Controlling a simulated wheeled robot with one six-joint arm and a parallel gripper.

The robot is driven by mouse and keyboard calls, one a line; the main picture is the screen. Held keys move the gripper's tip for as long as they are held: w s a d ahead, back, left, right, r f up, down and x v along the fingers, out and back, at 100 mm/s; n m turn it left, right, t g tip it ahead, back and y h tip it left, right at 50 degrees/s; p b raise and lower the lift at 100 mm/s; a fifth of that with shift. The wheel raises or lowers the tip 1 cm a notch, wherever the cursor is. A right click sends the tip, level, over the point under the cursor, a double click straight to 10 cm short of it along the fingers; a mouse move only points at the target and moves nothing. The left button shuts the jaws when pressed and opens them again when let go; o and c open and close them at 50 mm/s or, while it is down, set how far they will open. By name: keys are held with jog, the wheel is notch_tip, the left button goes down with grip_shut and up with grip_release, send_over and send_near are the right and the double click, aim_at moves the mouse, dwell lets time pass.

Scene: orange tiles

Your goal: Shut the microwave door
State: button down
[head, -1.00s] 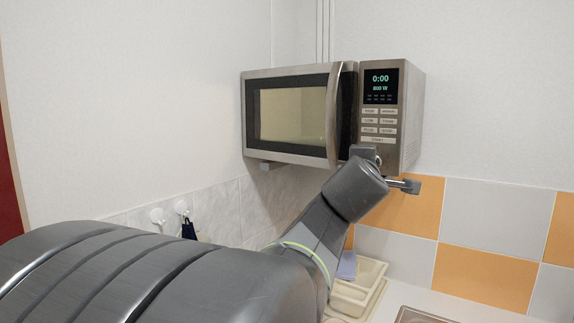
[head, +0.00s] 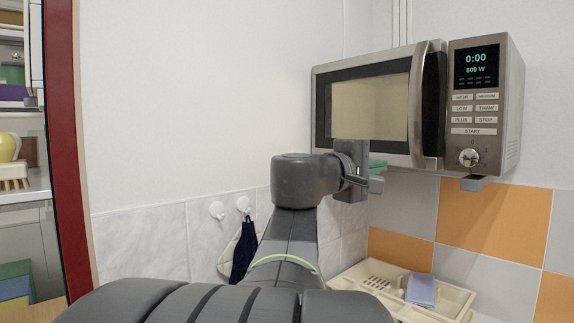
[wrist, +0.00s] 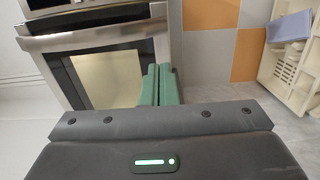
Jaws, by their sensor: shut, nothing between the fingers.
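The microwave (head: 510,110) hangs on the wall at the right in the head view. Its door (head: 330,72) has a dark-framed window and a tall metal handle (head: 416,110). The door looks about flush with the control panel; I cannot tell whether a small gap remains. My gripper (head: 377,164) is shut and empty, with green fingers at the door's lower edge in the picture. In the wrist view, the door (wrist: 110,78) appears turned sideways, and my gripper (wrist: 160,85) lies over its bottom-edge side. Contact is unclear.
A cream dish rack (head: 450,298) with a blue-grey sponge (head: 422,290) sits below the microwave. A dark cloth (head: 243,252) hangs from white wall hooks at the left. A red upright edge (head: 62,150) borders shelves at far left.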

aim_at(412, 160)
jog(key=p+x, duration=0.2)
jog(key=x, duration=0.9)
jog(key=shift+p, duration=0.4)
jog(key=b+x, duration=0.1)
jog(key=x, duration=0.2)
jog(key=shift+w+d+f, duration=0.1)
jog(key=shift+d+f, duration=0.05)
jog(key=shift+f, duration=0.05)
jog(key=shift+r, duration=0.35)
jog(key=shift+b, duration=0.3)
